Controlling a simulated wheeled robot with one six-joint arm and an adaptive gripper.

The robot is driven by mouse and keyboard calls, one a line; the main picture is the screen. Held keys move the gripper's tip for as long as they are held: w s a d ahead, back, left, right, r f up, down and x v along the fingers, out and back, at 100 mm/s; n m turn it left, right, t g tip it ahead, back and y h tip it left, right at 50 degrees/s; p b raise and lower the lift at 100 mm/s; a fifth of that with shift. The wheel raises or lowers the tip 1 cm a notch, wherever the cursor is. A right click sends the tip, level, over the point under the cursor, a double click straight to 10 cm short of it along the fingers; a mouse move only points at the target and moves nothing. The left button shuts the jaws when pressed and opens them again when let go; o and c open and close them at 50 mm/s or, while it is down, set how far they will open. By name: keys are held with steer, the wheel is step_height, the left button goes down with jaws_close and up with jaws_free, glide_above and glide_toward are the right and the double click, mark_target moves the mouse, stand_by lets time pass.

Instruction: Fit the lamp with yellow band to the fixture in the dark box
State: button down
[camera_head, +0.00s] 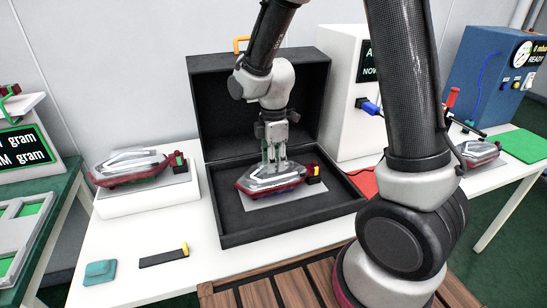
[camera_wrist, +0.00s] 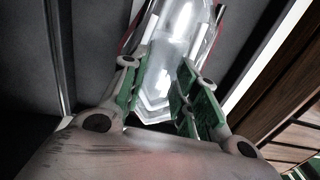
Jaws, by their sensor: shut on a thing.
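My gripper (camera_head: 275,168) points down and is shut on the lamp from above. In the wrist view the green-padded fingers (camera_wrist: 160,92) straddle the clear lens (camera_wrist: 172,40). The lamp hides most of the plate, so I cannot tell whether it is fully seated.
A similar lamp with a green band (camera_head: 130,168) is on a white block (camera_head: 150,198) at left. Another lamp (camera_head: 482,150) is at right. The box lid (camera_head: 215,105) stands open behind. A black bar with a yellow end (camera_head: 162,258) and a teal block (camera_head: 100,272) lie in front.

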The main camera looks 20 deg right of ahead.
steer(key=shift+f, duration=0.25)
steer(key=c, duration=1)
jaws_free()
step_height(320, 180, up, 12)
